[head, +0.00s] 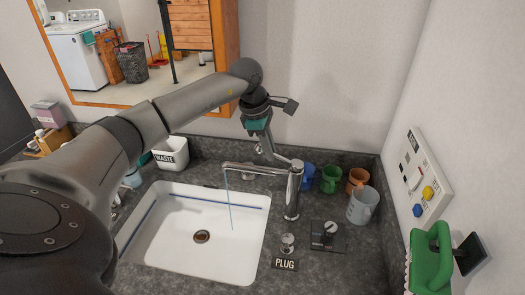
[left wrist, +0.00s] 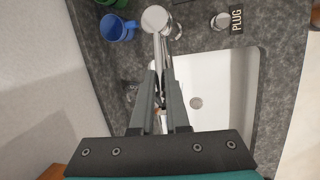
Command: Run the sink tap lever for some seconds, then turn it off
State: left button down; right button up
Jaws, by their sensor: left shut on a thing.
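The chrome tap (head: 293,192) stands at the back right corner of the white sink (head: 188,254). Its spout (head: 250,169) reaches left over the basin, and a thin stream of water (head: 229,202) falls from it. The tap lever (head: 283,158) extends from the top of the tap toward my left gripper (head: 265,151). In the left wrist view, my left gripper's fingers (left wrist: 161,72) are closed together on the lever (left wrist: 158,48), just past the round tap top (left wrist: 155,17). The fingers hide the lever's end. My right gripper is not in view.
Several mugs, including a blue one (head: 307,176) and a grey one (head: 363,206), stand close right of the tap. A plug knob (head: 287,243) and a dark-based fitting (head: 326,235) sit in front. Walls bound the back and right.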

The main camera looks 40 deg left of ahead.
pick_arm(q)
jog(key=shift+d+r+g+y+p, duration=0.2)
jog(key=shift+r+g+y+p, duration=0.15)
jog(key=shift+r+p, duration=0.2)
jog(key=shift+w+d+r+g+y+p, duration=0.3)
jog(key=shift+y+p, duration=0.2)
jog(key=shift+y, duration=0.25)
jog(key=shift+f, duration=0.1)
jog(key=c, duration=0.9)
grip_release()
jog(key=r, duration=0.5)
jog(key=s+r+b, duration=0.1)
jog(key=r, duration=0.4)
jog(key=s+d+r, duration=0.1)
jog(key=r, duration=0.4)
jog(key=shift+s, duration=0.15)
